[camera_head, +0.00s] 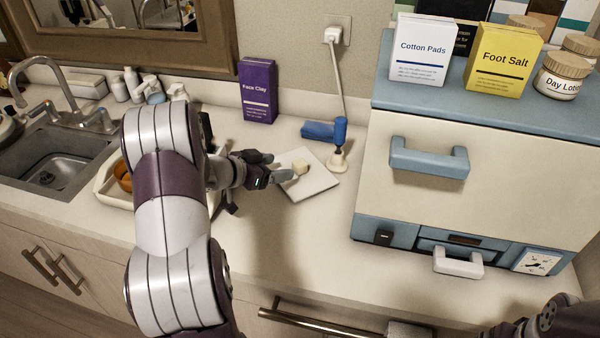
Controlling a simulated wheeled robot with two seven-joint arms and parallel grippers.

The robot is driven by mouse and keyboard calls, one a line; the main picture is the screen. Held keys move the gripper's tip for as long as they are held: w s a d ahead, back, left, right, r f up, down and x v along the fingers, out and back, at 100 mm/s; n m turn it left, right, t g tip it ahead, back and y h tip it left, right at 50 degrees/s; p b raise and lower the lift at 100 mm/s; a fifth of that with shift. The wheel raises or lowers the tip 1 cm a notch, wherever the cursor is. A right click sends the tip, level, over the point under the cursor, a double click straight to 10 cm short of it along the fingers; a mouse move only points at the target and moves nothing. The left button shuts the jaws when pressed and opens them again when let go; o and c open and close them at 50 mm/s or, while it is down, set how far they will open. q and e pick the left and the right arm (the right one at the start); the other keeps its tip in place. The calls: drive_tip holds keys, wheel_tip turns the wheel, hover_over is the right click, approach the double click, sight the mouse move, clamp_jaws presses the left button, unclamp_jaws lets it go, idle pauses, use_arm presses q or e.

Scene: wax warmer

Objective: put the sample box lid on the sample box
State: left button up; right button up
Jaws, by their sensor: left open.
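I cannot pick out a sample box or its lid with certainty. A small cream block (300,167) sits on a flat white square (318,184) on the counter; I cannot tell whether either is part of the sample box. My left gripper (277,167) is open, its fingers pointing right toward the block. The fingers appear just left of the block, with nothing visible between them. My left arm hides part of the counter and the tray. Only part of my right arm shows at the lower right corner; its gripper is out of view.
A blue and white corded device (338,145) stands behind the white square. A purple Face Clay box (258,90) stands against the wall. A large cream and blue cabinet (470,190) blocks the right. A tray (108,188) and sink (45,170) lie left. The front counter is clear.

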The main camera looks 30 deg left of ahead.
sight(298, 163)
use_arm(q)
drive_tip(key=x, duration=0.8)
drive_tip(key=shift+w+r, duration=0.1)
drive_tip(key=shift+w, duration=0.1)
drive_tip(key=shift+s+r, duration=0.1)
drive_tip(key=c, duration=1.3)
